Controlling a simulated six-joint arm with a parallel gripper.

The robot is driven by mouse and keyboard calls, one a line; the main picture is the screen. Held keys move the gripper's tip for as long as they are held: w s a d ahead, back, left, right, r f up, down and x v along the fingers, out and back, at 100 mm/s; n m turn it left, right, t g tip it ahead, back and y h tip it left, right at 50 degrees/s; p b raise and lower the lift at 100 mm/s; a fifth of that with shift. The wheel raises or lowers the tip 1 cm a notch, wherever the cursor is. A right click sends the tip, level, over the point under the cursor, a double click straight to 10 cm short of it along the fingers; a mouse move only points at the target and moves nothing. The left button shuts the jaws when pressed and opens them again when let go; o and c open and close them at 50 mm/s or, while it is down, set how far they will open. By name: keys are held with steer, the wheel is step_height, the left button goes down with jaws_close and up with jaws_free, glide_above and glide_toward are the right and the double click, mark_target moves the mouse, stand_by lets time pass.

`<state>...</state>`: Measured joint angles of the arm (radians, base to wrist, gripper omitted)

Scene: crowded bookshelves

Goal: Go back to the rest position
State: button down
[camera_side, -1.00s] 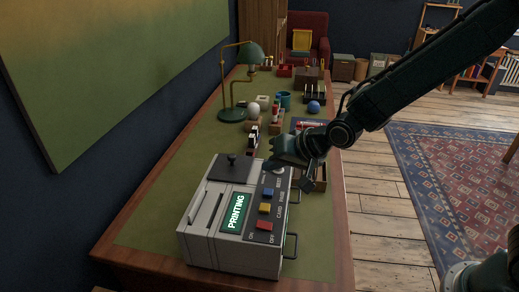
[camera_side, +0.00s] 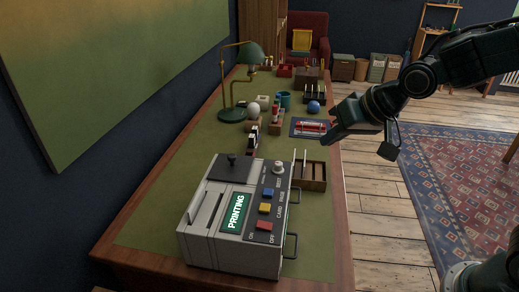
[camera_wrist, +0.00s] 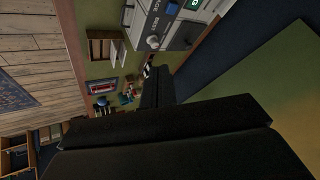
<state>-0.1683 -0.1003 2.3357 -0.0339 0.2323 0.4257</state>
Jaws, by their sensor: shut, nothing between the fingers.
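My gripper (camera_side: 336,129) is shut and empty in the side view. It is in the air over the table's right edge, beyond and to the right of the grey machine. In the wrist view my gripper (camera_wrist: 158,88) fills the lower middle as dark shapes. The grey machine (camera_side: 205,225) stands at the near end of the table with a lit green screen (camera_side: 236,212) reading PRINTING. Its blue, yellow and red buttons and a pale knob (camera_side: 278,168) are uncovered. Part of the machine (camera_wrist: 165,28) shows at the top of the wrist view.
A wooden tray (camera_side: 316,184) sits right of the machine. A green lamp (camera_side: 232,114), a blue ball (camera_side: 313,106) and a red item on a blue mat (camera_side: 296,133) are farther back on the table (camera_side: 170,178). Open floor and a patterned rug (camera_side: 440,180) lie to the right.

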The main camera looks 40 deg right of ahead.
steer(key=s+d+r+n+g+h, duration=0.1)
steer(key=s+d+r, duration=0.1)
steer(key=s, duration=0.8)
steer(key=s+d+r+n+g, duration=0.1)
steer(key=s+d+r, duration=0.1)
steer(key=s+d, duration=0.3)
steer(key=s, duration=0.4)
steer(key=shift+s+d+r+n+h, duration=0.15)
steer(key=shift+s+n+h, duration=0.2)
steer(key=shift+n+h, duration=0.05)
stand_by(5.7)
